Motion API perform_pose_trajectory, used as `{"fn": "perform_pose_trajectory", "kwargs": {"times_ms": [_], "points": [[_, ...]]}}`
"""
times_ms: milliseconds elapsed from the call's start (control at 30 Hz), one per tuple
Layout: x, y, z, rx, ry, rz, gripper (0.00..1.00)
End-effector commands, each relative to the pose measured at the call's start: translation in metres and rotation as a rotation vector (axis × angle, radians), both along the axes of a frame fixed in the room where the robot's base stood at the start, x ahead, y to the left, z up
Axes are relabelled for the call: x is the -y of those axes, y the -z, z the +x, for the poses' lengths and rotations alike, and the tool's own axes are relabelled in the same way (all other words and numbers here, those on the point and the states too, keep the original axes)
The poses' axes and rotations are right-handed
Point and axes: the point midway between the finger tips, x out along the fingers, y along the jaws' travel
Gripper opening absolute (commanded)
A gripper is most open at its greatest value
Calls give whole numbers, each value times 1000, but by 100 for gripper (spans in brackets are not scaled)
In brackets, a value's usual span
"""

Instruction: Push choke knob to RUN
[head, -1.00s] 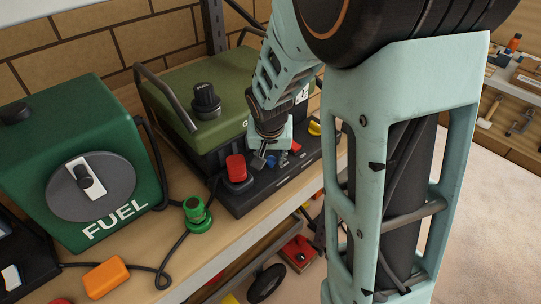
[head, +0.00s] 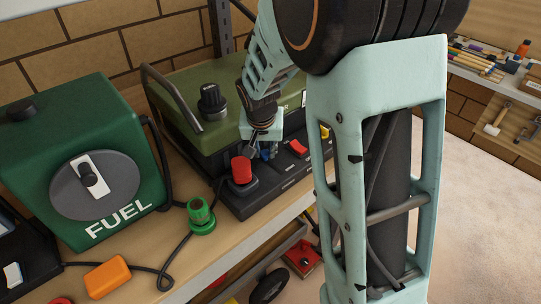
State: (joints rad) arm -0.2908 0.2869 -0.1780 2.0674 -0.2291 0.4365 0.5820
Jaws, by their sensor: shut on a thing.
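The green generator (head: 187,131) stands on the bench, with a dark control panel (head: 268,198) along its front. My gripper (head: 261,149) is at this panel, pointing down, just behind and right of a large red knob (head: 242,171). Its fingers are close together and appear shut on a small control, taken as the choke knob, which they and the wrist mostly hide. Small blue parts (head: 272,152) show right beside the fingertips. Any RUN marking is too small to read.
A red rocker switch (head: 298,147) and a yellow knob (head: 325,132) lie right of my gripper. A green FUEL box (head: 119,165), green plug (head: 201,216) and orange block (head: 107,277) stand left and in front, with cables between.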

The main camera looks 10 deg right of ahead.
Motion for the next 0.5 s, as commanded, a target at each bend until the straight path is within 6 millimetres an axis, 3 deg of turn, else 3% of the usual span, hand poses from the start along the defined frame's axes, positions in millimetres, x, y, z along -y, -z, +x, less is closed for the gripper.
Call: {"fn": "perform_pose_trajectory", "kwargs": {"times_ms": [200,233,400,500], "points": [[0,-1,0,1,-1,-1,0],[0,-1,0,1,-1,-1,21],[0,0,0,1,0,0,39],[0,0,0,0,0,0,39]]}}
